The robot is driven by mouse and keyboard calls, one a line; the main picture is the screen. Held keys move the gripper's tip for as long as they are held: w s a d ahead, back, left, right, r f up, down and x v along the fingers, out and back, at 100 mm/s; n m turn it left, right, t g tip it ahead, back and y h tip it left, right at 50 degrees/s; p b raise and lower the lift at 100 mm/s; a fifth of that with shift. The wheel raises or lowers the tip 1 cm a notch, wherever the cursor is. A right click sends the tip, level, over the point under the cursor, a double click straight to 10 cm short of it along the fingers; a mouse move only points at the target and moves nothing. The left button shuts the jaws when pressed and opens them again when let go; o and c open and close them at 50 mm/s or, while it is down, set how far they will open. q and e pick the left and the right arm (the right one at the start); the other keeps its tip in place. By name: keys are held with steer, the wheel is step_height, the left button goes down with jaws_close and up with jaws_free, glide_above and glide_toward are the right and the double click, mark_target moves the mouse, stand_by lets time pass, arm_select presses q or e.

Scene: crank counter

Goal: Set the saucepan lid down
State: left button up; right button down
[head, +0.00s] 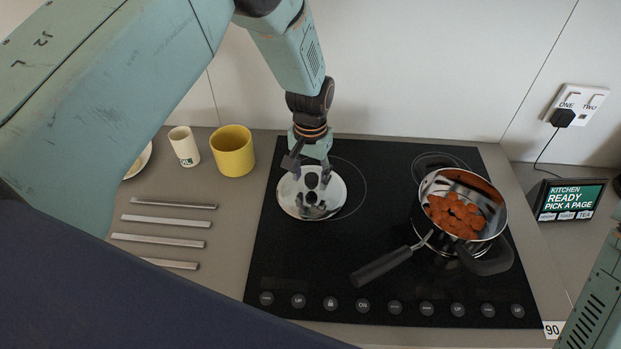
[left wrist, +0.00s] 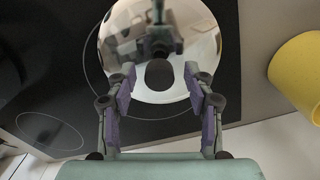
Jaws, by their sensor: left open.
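The shiny round saucepan lid (head: 335,190) lies on the left part of the black hob, and its dark knob shows in the middle. My left gripper (head: 308,171) is directly over it, pointing down, with its fingers apart. In the left wrist view the lid (left wrist: 200,35) fills the upper middle, and the dark knob (left wrist: 159,75) sits between the open fingers with a gap on each side. The saucepan (head: 462,212) stands on the right of the hob, uncovered, with orange pieces inside. My right gripper is out of view.
The black hob (head: 390,260) has a row of buttons along its front. A yellow mug (head: 233,152), a white cup (head: 184,147) and several metal bars (head: 165,220) are to its left. A small display (head: 570,200) stands right. The hob between lid and saucepan is clear.

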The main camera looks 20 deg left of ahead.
mark_target(311, 178)
arm_select(q)
step_height(311, 178, up, 6)
steer(key=shift+b, duration=0.3)
